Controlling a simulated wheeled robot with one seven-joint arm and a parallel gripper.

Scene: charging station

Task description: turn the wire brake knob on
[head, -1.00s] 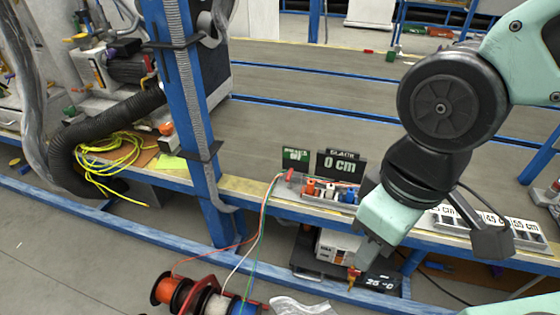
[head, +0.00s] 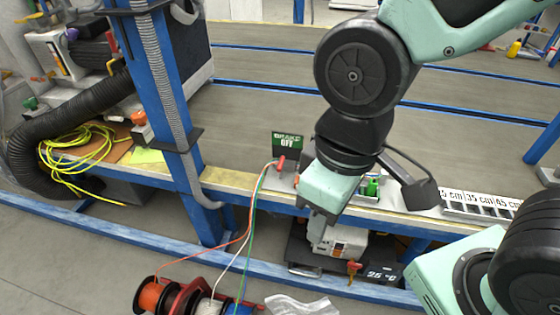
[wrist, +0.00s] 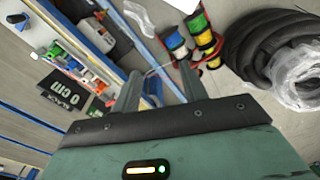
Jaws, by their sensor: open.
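The red knob (head: 281,163) stands on the bench edge just below the green and black "BRAKE OFF" sign (head: 287,145) in the head view. I take it as the wire brake knob; thin red, white and green wires run down beside it. My gripper (head: 317,228) hangs just right of and below the knob, in front of the bench edge, apart from it. In the wrist view its two fingers (wrist: 160,84) are spread with nothing held between them. The knob is not clearly made out in the wrist view.
The "0 cm" slack sign (wrist: 66,92) shows in the wrist view; my arm hides it in the head view. Wire spools (head: 180,298) stand low in front. A blue post (head: 165,110) rises left of the knob. A white device (head: 340,241) sits below the bench.

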